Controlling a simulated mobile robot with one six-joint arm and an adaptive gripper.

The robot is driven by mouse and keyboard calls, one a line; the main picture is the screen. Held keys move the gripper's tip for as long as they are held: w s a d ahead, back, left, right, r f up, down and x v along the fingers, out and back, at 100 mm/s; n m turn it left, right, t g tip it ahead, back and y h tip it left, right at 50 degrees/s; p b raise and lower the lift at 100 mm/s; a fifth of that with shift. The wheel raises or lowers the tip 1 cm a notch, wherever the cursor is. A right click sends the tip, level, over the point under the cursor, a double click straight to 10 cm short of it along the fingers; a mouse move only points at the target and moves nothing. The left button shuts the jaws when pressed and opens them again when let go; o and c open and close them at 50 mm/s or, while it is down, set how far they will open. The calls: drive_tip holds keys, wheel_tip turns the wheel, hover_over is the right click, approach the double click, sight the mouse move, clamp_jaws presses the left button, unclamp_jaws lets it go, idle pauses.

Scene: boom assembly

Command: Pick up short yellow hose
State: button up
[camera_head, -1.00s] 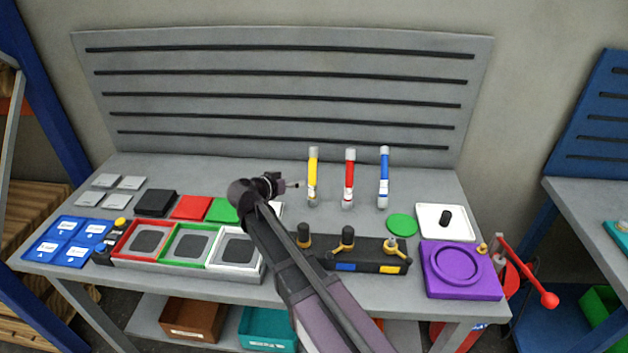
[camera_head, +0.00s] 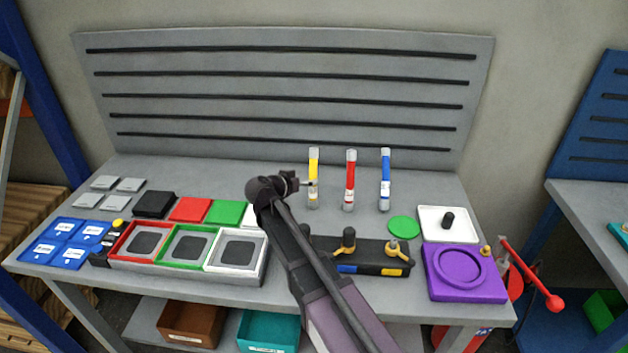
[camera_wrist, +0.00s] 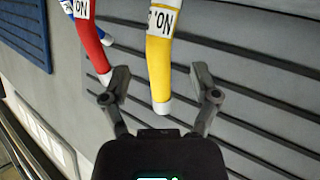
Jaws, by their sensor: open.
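The short yellow hose (camera_head: 314,178) stands upright on the workbench, with a white label and pale ends. In the wrist view the yellow hose (camera_wrist: 159,62) has one end between the two open fingers of my gripper (camera_wrist: 160,90). The fingers appear apart from it on both sides. In the head view my gripper (camera_head: 305,184) is beside the yellow hose, just left of its middle. The exact gap is too small to tell there.
A red hose (camera_head: 350,180) and a blue hose (camera_head: 385,179) stand close on the right. A black block with yellow fittings (camera_head: 375,257) is in front, partly behind my arm. A slotted grey panel (camera_head: 280,90) rises behind.

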drive_tip(key=shift+b+x, duration=0.55)
drive_tip(key=shift+x, duration=1.35)
clamp_jaws()
